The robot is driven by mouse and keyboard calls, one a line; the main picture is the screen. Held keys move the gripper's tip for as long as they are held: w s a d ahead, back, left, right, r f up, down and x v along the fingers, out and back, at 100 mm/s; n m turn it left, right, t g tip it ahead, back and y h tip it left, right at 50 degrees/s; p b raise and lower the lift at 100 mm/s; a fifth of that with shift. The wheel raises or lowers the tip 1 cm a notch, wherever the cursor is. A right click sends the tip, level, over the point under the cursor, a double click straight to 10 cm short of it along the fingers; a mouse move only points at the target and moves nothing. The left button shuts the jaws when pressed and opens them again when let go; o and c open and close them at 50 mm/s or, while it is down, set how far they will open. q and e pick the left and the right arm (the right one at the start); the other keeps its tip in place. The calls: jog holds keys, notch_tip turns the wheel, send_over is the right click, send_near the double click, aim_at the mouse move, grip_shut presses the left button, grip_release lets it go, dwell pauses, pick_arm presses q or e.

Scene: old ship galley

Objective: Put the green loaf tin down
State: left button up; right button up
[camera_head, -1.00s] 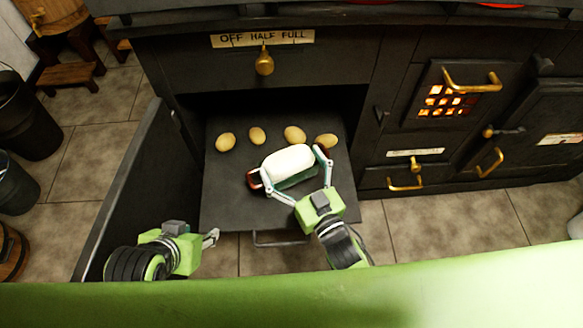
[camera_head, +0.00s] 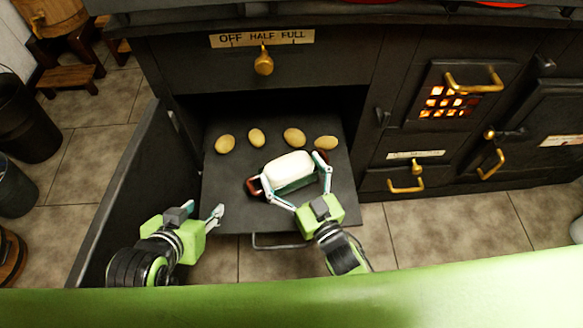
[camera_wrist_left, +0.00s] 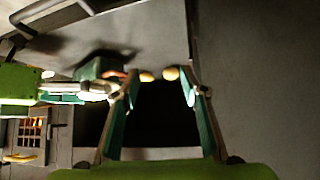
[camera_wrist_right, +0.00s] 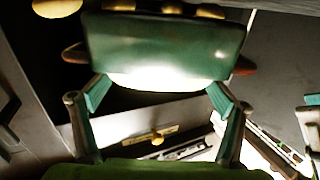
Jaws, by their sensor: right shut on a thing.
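The green loaf tin (camera_head: 294,186) has a white filling and brown end handles. It is over the pulled-out dark shelf (camera_head: 228,190), in front of the row of rolls. The tin also fills the upper part of the right wrist view (camera_wrist_right: 165,45) and shows beside a dark shadow in the left wrist view (camera_wrist_left: 92,68). I cannot tell whether its base touches the shelf. My left gripper (camera_head: 214,217) is open and empty by the shelf's front left corner.
Several round yellowish rolls (camera_head: 257,137) lie in a row at the back of the shelf. An open dark door (camera_head: 140,190) stands along its left side. The stove front with a glowing grate (camera_head: 445,103) is at the right. The shelf's front left part is bare.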

jog(key=shift+f, duration=0.25)
jog(key=shift+s+f, duration=0.1)
jog(key=shift+f, duration=0.2)
jog(key=o, duration=1.3)
jog(key=shift+f, duration=0.15)
pick_arm(q)
jog(key=shift+w+d+r+t, duration=0.2)
jog(key=shift+w+r+t, duration=0.1)
jog(key=shift+w+r, duration=0.15)
jog(key=shift+w+d+r+t, duration=0.2)
jog(key=shift+w+r+t, duration=0.15)
jog(key=shift+w, duration=0.2)
pick_arm(e)
jog(key=shift+r, duration=0.75)
pick_arm(q)
jog(key=s+a+f+g+p, duration=0.1)
jog(key=s+a+f+g, duration=0.1)
jog(key=s, duration=0.4)
jog(key=s+a+f+g+y+p, duration=0.1)
jog(key=s+a+f+g, duration=0.1)
jog(key=s, duration=0.4)
jog(key=shift+s+f+g, duration=0.2)
jog(key=shift+f+g, duration=0.55)
jog(key=shift+g, duration=0.4)
pick_arm(e)
jog(key=shift+v, duration=5.9)
